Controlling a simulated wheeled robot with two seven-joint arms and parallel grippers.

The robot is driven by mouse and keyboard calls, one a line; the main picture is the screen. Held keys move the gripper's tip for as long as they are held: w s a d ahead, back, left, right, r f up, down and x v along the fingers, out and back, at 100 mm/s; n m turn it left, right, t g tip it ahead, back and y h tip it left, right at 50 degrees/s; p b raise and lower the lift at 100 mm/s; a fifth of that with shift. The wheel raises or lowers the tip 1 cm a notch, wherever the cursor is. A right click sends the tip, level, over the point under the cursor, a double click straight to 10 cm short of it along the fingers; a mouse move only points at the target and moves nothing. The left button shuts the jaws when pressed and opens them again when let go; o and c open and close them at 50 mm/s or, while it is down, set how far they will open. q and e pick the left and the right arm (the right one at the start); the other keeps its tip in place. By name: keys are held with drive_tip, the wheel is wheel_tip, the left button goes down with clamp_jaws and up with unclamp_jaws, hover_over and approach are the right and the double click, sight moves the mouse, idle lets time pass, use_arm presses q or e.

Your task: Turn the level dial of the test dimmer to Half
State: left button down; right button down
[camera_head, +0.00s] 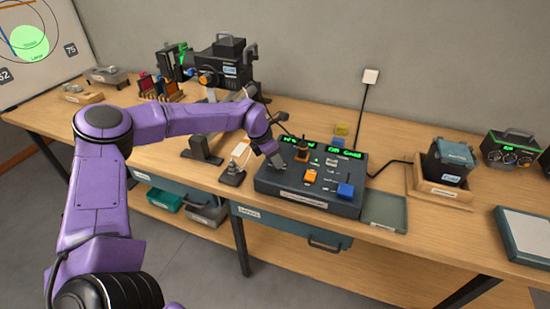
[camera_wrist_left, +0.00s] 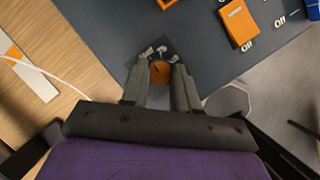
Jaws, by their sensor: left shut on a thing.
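The dark grey control console (camera_head: 300,197) sits on the wooden bench, with green lit displays along its back edge. My left gripper (camera_head: 277,163) reaches down onto its left part. In the left wrist view, the left gripper (camera_wrist_left: 160,78) is shut on a round orange-brown dial (camera_wrist_left: 160,72), one finger on each side. A dark square plate with small pale marks lies around the dial. The marks are too small to read. In the head view the gripper hides the dial. My right gripper is not in view.
An orange block (camera_wrist_left: 238,22) with "Off" labels stands near the dial. A blue block (camera_head: 346,190) is at the console's right. An empty grey-green tray (camera_head: 385,211) lies beside it. A small dark stand (camera_head: 232,175) with a pale tag is left of the console.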

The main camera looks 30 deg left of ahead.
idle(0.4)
use_arm(q)
drive_tip(key=c, duration=0.9)
unclamp_jaws()
drive_tip(key=shift+f, duration=0.1)
drive_tip(key=shift+o, duration=0.2)
drive_tip(key=b+v, duration=0.2)
drive_tip(key=v, duration=0.8)
drive_tip(key=shift+a+r, duration=0.15)
drive_tip(key=shift+r, duration=0.05)
drive_tip(key=shift+s+a, duration=0.1)
drive_tip(key=shift+s, duration=0.05)
